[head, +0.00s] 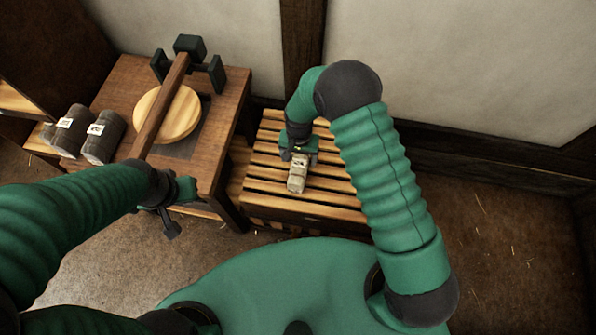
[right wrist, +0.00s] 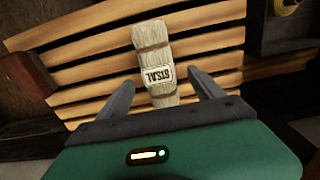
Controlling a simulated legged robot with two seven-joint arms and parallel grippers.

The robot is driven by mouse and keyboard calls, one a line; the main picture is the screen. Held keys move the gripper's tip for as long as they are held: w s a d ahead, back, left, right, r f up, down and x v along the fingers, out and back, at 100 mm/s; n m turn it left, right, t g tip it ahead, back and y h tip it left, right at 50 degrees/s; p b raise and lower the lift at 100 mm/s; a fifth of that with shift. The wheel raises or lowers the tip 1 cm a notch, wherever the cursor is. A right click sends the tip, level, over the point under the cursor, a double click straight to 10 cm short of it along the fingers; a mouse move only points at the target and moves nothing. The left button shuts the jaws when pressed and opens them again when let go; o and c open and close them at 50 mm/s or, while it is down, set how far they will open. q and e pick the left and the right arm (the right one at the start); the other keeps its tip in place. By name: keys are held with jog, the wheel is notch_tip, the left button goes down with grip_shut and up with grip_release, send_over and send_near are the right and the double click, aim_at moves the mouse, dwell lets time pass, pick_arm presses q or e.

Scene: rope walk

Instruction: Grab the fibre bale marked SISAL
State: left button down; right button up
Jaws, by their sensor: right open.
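The fibre bale marked SISAL (right wrist: 155,57) is pale and straw-coloured, with two dark bands and a white label. It lies on a slatted wooden bench, and it also shows in the head view (head: 297,180). My right gripper (right wrist: 162,92) is open, with one finger on each side of the bale's near end; I cannot tell whether they touch it. In the head view my right gripper (head: 299,152) is over the bale's far end and hides part of it. My left gripper (head: 170,208) is beside the wooden table's front edge, and its jaws are unclear.
The slatted bench (head: 262,160) stands against the wall, right of the wooden table (head: 120,85). On the table are a round wooden disc (head: 180,118), a wooden beam (head: 160,105) and dark labelled bales (head: 103,137). Open floor (head: 500,230) lies to the right.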

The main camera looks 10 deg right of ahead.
aim_at(299, 168)
notch_tip(299, 168, down, 2)
jog(key=shift+s+d+f+b, duration=0.15)
jog(key=shift+f+b, duration=0.2)
jog(key=shift+f, duration=0.25)
notch_tip(299, 168, down, 5)
jog(key=shift+s+r+b, duration=0.1)
jog(key=shift+r+b, duration=0.1)
jog(key=shift+b, duration=0.6)
jog(key=shift+r, duration=0.1)
jog(key=shift+c, duration=0.3)
